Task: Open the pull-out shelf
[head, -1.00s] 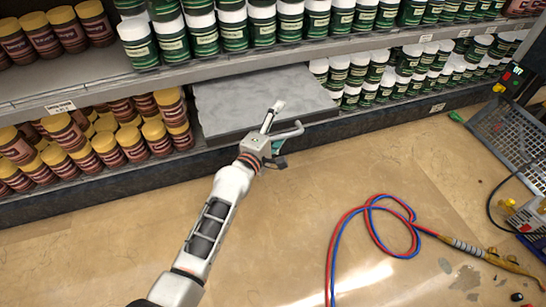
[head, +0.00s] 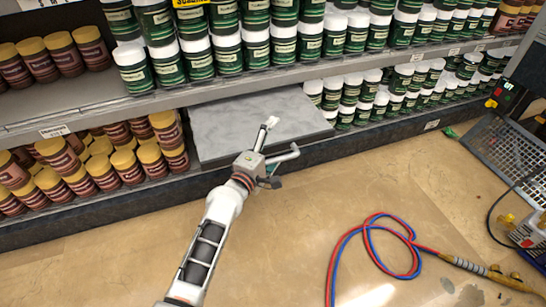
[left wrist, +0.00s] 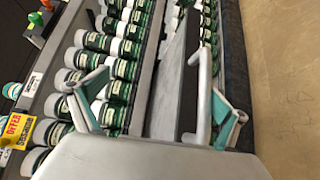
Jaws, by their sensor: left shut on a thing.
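The pull-out shelf (head: 235,120) is a flat grey marbled slab low in the store rack, between brown jars and green jars. Its front edge juts slightly past the rack's dark base. My left gripper (head: 281,138) is at its front edge, one finger over the top and the other in front. In the left wrist view, the grey slab (left wrist: 170,88) lies between the two fingers; the exact contact is hard to see. My right gripper is not in view.
Brown jars with yellow lids (head: 100,165) stand left of the slab, green jars (head: 385,95) right of it. A rack shelf edge (head: 130,110) runs above. Red and blue hoses (head: 375,225) lie on the floor, with a grey mesh cart (head: 510,150) at right. Floor before the slab is clear.

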